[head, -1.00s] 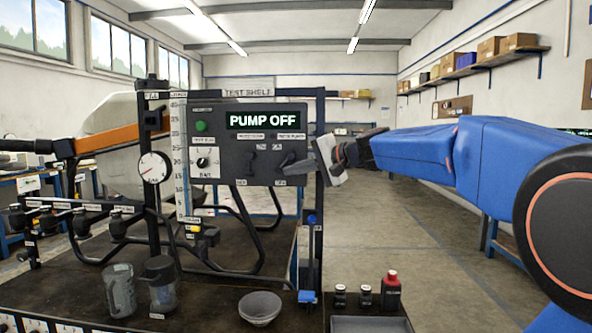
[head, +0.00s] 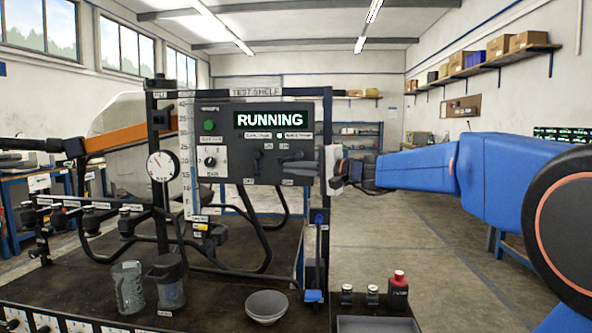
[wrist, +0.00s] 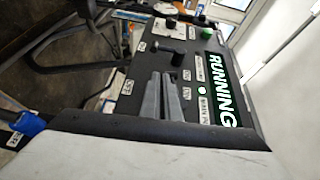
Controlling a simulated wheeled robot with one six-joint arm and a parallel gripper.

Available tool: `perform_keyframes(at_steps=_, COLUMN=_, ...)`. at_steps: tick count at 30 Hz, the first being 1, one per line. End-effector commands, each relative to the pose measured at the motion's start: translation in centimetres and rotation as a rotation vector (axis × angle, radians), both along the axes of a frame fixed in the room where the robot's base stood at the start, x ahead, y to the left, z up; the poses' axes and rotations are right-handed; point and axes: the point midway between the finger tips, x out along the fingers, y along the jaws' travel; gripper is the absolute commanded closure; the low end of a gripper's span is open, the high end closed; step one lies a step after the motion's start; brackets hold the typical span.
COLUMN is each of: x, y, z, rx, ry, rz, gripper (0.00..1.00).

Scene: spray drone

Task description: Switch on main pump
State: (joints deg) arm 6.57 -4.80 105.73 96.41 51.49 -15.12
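The dark control panel (head: 222,165) stands on the test rig, and its display (head: 270,119) reads RUNNING. Below the display are two switches: a left one (head: 257,162) and a right one (head: 288,157). In the wrist view, a label beginning "MAIN PU" and a lit white lamp (wrist: 203,90) are beside the right switch. The left switch's dark lever (wrist: 172,52) shows there too. My gripper (head: 308,166) is at the panel's right side, its fingers in front of the right switch. In the wrist view the fingers (wrist: 162,95) are together and hide most of that switch.
A green button (head: 209,126) and a BAR knob (head: 210,161) are on the panel's left. A round gauge (head: 162,166) hangs beside it. The rig's dark post (head: 326,120) is close to my gripper. A bowl (head: 267,306) and small bottles stand below.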

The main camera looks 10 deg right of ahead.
Motion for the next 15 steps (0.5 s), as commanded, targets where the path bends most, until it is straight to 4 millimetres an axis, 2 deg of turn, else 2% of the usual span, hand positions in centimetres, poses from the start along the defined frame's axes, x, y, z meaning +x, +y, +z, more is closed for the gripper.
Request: perform_keyframes(at_steps=15, x=0.30, y=0.87, z=0.06, rx=-0.002, ry=0.005, rz=0.004, gripper=1.00)
